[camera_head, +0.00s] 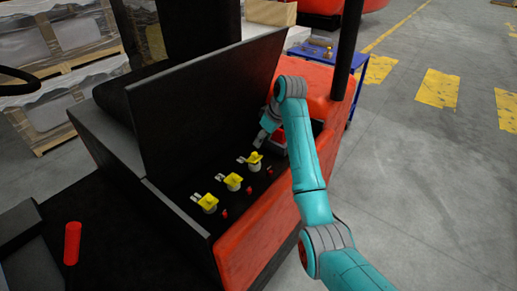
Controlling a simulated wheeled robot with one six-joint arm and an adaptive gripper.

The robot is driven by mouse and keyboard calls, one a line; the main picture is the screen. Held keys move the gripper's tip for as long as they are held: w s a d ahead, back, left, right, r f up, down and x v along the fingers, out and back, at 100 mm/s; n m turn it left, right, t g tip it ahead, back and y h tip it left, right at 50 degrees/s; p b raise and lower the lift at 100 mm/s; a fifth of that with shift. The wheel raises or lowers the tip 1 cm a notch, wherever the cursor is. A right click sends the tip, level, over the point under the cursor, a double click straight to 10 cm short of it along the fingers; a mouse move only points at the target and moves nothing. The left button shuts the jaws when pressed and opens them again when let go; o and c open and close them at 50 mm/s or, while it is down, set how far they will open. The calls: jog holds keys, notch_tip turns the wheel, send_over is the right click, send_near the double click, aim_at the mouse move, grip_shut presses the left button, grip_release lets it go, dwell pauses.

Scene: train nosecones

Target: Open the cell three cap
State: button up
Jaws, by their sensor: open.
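Three yellow caps sit in a diagonal row in a black open compartment: a near one (208,203), a middle one (233,182) and a far one (255,160). Each has a small pale grey piece at its left. No cell numbers can be read, so I cannot tell which cap is cell three. My gripper (260,138) is small in view, at the far end of the row, just beyond and above the far cap. It is open. No cap appears to be held. My wrist and arm hide part of the compartment's far end.
A raised black lid (210,105) stands along the compartment's left side. The red body wall (258,235) bounds the right. Small red pieces lie beside the caps. A red cylinder (72,242) stands at left. A blue cart (352,100) is behind. Open floor lies right.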

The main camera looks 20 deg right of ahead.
aim_at(255, 153)
jog(key=x, duration=0.8)
jog(key=shift+f, duration=0.25)
jog(key=shift+c, duration=0.3)
grip_shut()
